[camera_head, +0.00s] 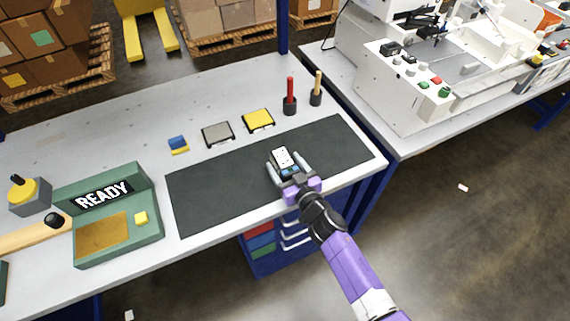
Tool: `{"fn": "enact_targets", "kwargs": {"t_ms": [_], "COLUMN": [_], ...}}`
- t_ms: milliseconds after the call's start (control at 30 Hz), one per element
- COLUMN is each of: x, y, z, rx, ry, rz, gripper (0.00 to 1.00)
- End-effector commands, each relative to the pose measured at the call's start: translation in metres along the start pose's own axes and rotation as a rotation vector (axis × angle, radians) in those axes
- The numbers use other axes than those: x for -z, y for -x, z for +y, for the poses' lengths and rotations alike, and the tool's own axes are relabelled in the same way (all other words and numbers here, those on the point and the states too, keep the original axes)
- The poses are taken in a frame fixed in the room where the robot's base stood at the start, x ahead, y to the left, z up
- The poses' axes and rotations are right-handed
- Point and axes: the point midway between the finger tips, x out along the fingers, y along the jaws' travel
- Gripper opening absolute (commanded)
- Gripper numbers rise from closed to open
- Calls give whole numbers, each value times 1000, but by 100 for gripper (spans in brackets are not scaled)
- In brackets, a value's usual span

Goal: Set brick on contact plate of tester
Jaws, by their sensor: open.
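The tester (150,195) is a green box at the left of the bench with a display reading READY. Its copper-coloured contact plate (103,238) lies bare on the front, with a small yellow button (141,218) to its right. A small block with a white, dark-dotted face (282,155), which looks like the brick, is on the dark mat. My gripper (286,167) is open, with its grey fingers on either side of the block's near part. Whether the fingers touch it cannot be told. Its lower end is partly hidden by my gripper.
The dark mat (220,195) is otherwise clear. A wooden-handled item (40,235) lies left of the tester.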

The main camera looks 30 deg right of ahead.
Motion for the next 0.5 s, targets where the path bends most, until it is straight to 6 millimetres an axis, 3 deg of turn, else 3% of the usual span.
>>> {"fn": "enact_targets", "kwargs": {"t_ms": [167, 500], "x": [3, 3], "y": [5, 69], "z": [0, -1], "rx": [0, 1], "ry": [1, 0], "rz": [-2, -2], "gripper": [71, 71]}}
